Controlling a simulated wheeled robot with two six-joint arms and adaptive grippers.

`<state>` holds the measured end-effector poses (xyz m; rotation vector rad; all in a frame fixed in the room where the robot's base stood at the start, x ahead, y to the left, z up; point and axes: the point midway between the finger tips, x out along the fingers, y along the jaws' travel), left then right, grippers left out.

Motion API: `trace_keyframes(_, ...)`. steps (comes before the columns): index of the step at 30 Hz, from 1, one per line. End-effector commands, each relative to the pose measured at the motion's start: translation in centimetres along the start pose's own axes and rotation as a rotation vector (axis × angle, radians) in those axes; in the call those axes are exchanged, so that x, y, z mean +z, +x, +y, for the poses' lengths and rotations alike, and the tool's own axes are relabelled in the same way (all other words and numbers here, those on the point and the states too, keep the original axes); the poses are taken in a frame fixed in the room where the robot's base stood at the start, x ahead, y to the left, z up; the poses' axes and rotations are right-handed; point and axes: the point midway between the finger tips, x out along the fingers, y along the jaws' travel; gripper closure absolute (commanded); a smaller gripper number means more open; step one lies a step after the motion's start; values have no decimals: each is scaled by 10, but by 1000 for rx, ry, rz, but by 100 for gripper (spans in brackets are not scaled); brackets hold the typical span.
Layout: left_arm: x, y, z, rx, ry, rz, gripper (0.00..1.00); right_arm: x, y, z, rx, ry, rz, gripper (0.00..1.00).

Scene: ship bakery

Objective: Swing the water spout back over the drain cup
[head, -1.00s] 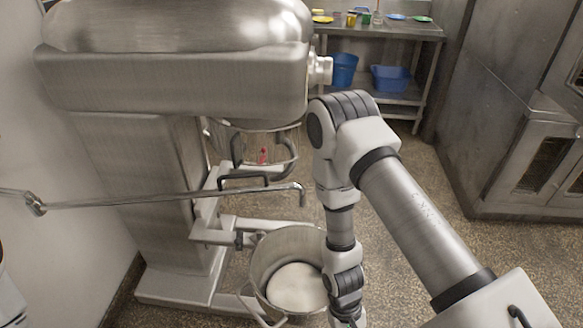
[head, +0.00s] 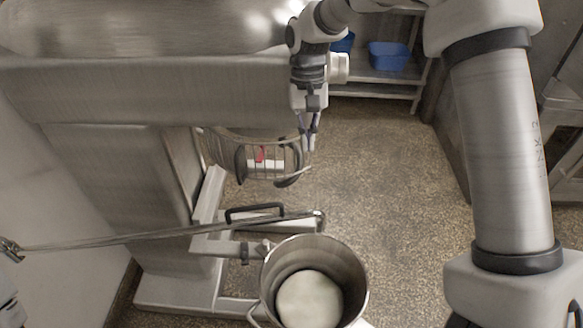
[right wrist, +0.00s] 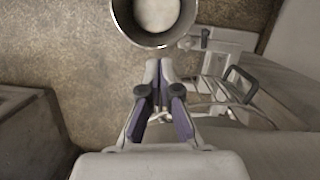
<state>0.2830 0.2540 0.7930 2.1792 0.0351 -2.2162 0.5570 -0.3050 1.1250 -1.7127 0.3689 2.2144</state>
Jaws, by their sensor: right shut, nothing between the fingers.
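The water spout (head: 130,238) is a long thin metal pipe that runs from a joint at the left wall to a tip by the mixing bowl's back rim in the head view. A black handle (head: 252,209) shows along it. I cannot make out a drain cup. My right gripper (head: 311,140) points down in front of the mixer head's right end, above and apart from the spout tip. In the right wrist view its fingers (right wrist: 160,88) are together and empty.
The steel mixing bowl (head: 357,268) holds a pale white mass (head: 309,300). The large mixer (head: 150,90) with its wire guard (head: 260,158) fills the left and back. A blue bin (head: 388,55) sits on a shelf behind. Speckled floor (head: 395,170) is open to the right.

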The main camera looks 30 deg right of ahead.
Motion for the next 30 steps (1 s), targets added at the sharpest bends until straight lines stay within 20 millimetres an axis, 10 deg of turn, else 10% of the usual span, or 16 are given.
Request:
trace_keyframes(18,1,-26,0,0,0,-3,35,2,97,0,1,0,-3,100)
trace_keyframes(30,1,-42,0,0,0,-3,35,38,115,0,-1,0,2,100)
